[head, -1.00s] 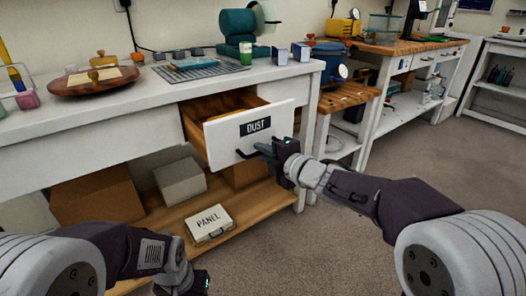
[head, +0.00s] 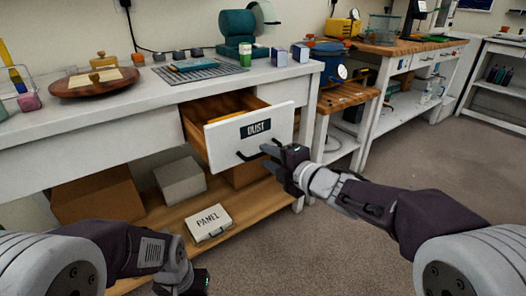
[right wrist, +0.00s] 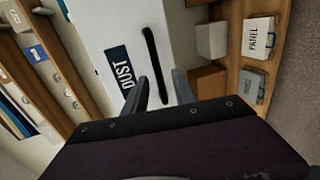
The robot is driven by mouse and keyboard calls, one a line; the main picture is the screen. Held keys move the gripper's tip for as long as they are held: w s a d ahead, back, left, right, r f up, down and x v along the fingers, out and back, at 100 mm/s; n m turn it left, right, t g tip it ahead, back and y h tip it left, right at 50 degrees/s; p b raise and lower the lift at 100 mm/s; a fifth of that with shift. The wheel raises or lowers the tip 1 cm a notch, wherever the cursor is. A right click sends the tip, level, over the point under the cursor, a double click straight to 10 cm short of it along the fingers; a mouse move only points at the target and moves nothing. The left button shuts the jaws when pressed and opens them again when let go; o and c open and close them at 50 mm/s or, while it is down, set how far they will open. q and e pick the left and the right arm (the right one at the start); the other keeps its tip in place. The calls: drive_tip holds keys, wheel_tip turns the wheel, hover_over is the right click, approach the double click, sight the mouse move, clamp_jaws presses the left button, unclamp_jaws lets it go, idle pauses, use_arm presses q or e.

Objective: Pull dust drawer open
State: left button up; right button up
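The dust drawer (head: 222,140) has a white front labelled DUST and a dark bar handle (head: 247,156). It stands pulled out from the white bench, its wooden inside showing. My right gripper (head: 270,158) is at the right part of the drawer front, near the handle.
A box labelled PANEL (head: 209,224) and cardboard boxes (head: 97,200) sit on the wooden shelf below the drawer. The bench top (head: 140,96) carries a round wooden tray, a grey mat and small jars. Carpeted floor (head: 340,245) is free at the right.

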drive_tip(key=p+v, duration=0.1)
drive_tip(key=v, duration=0.5)
drive_tip(key=shift+p, duration=0.35)
drive_tip(key=shift+a, duration=0.1)
